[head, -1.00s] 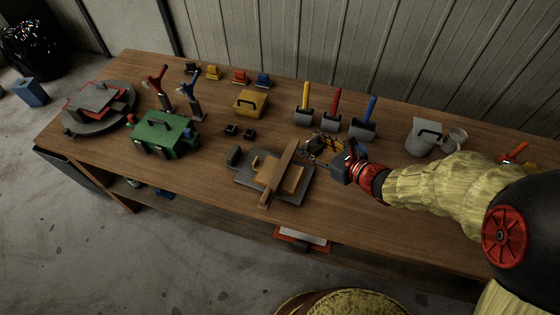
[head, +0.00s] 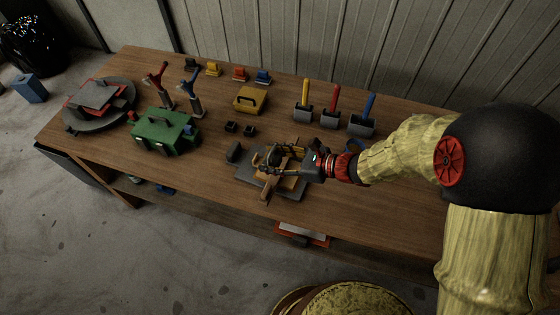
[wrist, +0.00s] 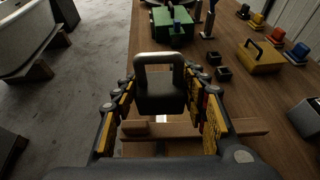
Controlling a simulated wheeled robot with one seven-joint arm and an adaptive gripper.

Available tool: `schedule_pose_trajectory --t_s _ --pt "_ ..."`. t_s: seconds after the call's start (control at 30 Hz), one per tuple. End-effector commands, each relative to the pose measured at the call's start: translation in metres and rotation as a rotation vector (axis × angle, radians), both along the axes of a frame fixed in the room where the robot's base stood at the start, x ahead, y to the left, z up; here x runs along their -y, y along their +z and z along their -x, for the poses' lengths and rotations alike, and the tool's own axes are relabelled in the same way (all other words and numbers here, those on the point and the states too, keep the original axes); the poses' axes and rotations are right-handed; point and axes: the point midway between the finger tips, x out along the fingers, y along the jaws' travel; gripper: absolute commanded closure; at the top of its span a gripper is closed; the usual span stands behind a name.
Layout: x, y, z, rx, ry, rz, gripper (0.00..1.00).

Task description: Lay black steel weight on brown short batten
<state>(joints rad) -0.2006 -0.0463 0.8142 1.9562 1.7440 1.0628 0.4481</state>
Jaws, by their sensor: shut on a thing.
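The black steel weight (wrist: 160,97), a dark block with a loop handle on top, is between the fingers of my gripper (wrist: 160,84) in the wrist view. In the head view, the gripper (head: 276,155) hangs over the middle of the mould and mostly hides the weight. The brown short batten (wrist: 246,128) lies across the mould beneath the fingers; its near end (head: 266,194) shows in the head view. The weight is over the batten; whether they touch I cannot tell. The batten's middle is partly hidden.
A grey plate (head: 246,183) lies under the mould, with a small dark block (head: 234,151) at its left. A green toolbox (head: 165,133) stands further left. A yellow case (head: 250,98) and upright coloured-handled tools (head: 330,115) stand behind. The table's front right is clear.

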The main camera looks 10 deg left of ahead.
Motion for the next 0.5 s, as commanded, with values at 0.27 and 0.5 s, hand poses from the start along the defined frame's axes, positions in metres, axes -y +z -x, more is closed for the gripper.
schedule_pose_trajectory --t_s 0.27,0.5 --pt "0.005 -0.041 -0.043 0.001 -0.001 -0.003 1.0" --pt "0.007 -0.057 -0.059 0.004 -0.001 -0.003 1.0"
